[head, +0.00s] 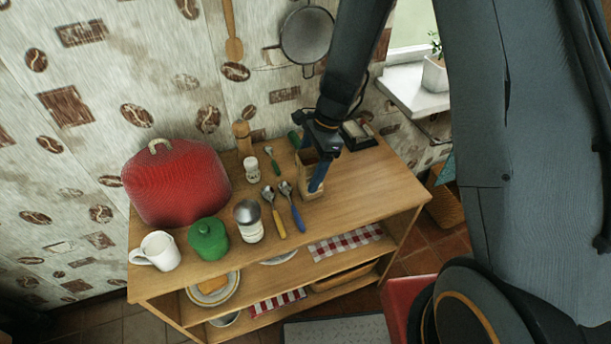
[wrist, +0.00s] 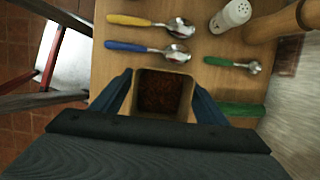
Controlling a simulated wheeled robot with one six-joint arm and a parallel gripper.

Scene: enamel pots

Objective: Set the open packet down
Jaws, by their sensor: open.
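The open packet (wrist: 161,92) stands upright on the wooden shelf top, its mouth facing up and dark brown contents showing inside in the wrist view. It also shows in the head view (head: 309,184), partly hidden by my gripper. My gripper (head: 311,172) points down over the packet with its jaws open. In the wrist view the blue fingers of my gripper (wrist: 161,100) lie on either side of the packet, close to its walls. The packet's base is hidden in the wrist view.
Left of the packet lie a blue-handled spoon (head: 293,208) and a yellow-handled spoon (head: 273,212). A salt shaker (head: 251,170), a green-handled spoon (head: 273,162) and a dark tray (head: 357,135) are near. The shelf top (head: 363,187) is clear to the right.

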